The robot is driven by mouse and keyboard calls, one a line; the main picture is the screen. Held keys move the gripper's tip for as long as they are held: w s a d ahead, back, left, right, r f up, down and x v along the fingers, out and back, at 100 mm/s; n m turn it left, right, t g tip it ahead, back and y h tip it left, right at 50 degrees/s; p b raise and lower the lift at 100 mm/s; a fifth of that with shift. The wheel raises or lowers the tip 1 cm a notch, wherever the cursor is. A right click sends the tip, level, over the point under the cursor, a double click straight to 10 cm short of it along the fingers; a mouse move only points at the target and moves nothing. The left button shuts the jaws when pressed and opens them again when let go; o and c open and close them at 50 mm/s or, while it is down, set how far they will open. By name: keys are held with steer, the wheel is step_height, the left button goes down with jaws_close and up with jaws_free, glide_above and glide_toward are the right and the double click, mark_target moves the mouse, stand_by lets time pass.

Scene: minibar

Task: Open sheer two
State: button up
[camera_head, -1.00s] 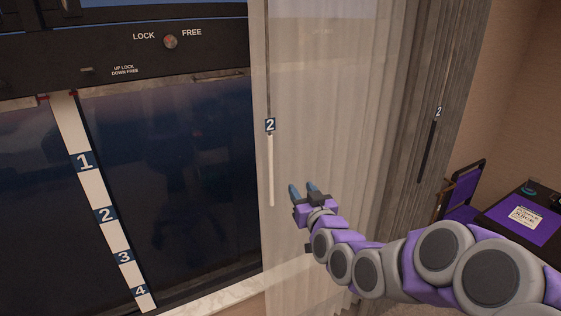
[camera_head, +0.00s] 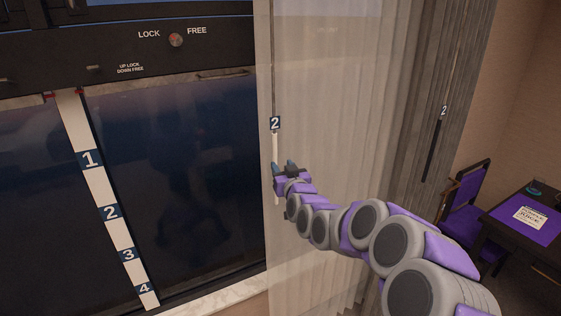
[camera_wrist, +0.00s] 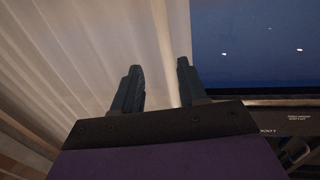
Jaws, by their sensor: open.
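The sheer curtain (camera_head: 330,80) hangs in the middle of the head view, pale and see-through, just right of the dark window. Its white wand (camera_head: 275,148) hangs along its left part under a blue tag marked 2 (camera_head: 275,123). My gripper (camera_head: 284,165) is open at the wand's lower part, close to it; contact cannot be told. In the wrist view my gripper (camera_wrist: 160,78) has its two dark fingers apart, and a thin pale strip, possibly the wand, shows between them near the sheer's edge. The sheer (camera_wrist: 70,50) fills the left of that view.
The dark window (camera_head: 180,180) has a numbered white strip (camera_head: 98,185) and a LOCK/FREE panel above. A thicker grey curtain (camera_head: 435,60) with its own wand tagged 2 (camera_head: 444,111) hangs to the right. A purple chair (camera_head: 468,205) and a desk (camera_head: 495,232) stand at the right.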

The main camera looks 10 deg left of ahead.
mark_target(276, 160)
steer(key=w+a, duration=0.1)
steer(key=a, duration=0.1)
steer(key=w+a, duration=0.1)
steer(key=a, duration=0.1)
steer(key=shift+w+a+f, duration=0.1)
steer(key=shift+w+f, duration=0.15)
steer(key=shift+w, duration=0.1)
steer(key=shift+w+r, duration=0.1)
steer(key=shift+w, duration=0.25)
steer(key=shift+w+d+r, duration=0.1)
steer(key=shift+w+d, duration=0.25)
steer(key=shift+d, duration=0.3)
steer(key=shift+w+d, duration=0.35)
steer(key=shift+d, duration=0.25)
steer(key=shift+a, duration=0.85)
steer(key=shift+s+a, duration=0.1)
steer(key=shift+a, duration=0.1)
steer(key=shift+c, duration=0.5)
steer(key=shift+a, duration=0.1)
steer(key=shift+c, duration=0.8)
steer(key=shift+d, duration=0.55)
steer(key=c, duration=0.4)
steer(key=shift+w, duration=0.2)
jaws_close()
